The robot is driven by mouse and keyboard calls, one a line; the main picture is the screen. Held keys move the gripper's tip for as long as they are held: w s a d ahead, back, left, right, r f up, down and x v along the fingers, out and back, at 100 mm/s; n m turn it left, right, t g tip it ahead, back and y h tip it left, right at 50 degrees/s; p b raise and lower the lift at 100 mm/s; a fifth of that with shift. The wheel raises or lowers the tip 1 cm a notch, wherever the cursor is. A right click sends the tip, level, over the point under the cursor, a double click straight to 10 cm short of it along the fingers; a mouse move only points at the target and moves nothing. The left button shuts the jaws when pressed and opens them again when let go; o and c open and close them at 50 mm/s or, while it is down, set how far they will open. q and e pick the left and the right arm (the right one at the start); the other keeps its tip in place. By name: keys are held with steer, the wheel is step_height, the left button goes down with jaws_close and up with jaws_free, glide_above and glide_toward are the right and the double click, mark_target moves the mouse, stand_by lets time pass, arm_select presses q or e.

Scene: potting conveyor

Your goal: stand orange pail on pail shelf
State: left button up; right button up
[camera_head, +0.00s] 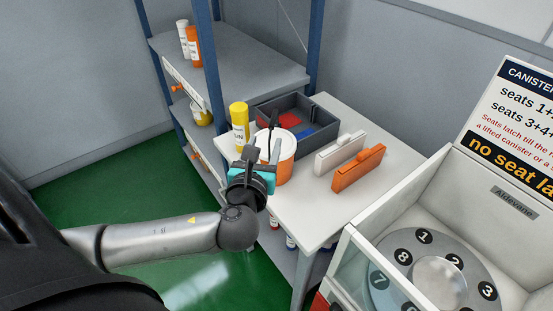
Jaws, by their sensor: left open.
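The orange pail (287,168), with a white upper band, stands upright on the white table. My left gripper (274,138) is at the pail's near left side, its two dark fingers apart and reaching up over the rim area. I cannot tell whether a finger touches the pail. The gripper hides part of the pail's left side. A shelf rack with blue posts stands behind to the left. Its upper board (250,62) is mostly bare, and I cannot read which level is the pail shelf. My right gripper is out of view.
White (339,153) and orange (359,169) cases stand to the right. White and orange bottles (193,45) occupy the upper board's left end.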

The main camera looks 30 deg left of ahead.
arm_select(q)
steer(key=b, duration=0.1)
glide_toward(276, 109)
steer(key=w+f, duration=0.1)
steer(key=w+a, duration=0.1)
steer(key=w, duration=0.1)
steer(key=shift+w+a+f, duration=0.1)
steer(key=shift+a+f, duration=0.15)
steer(key=shift+f, duration=0.15)
steer(key=shift+b+x, duration=0.55)
steer(key=shift+x, duration=2.6)
jaws_close()
steer(key=shift+w+r, duration=0.1)
steer(key=shift+r, duration=0.1)
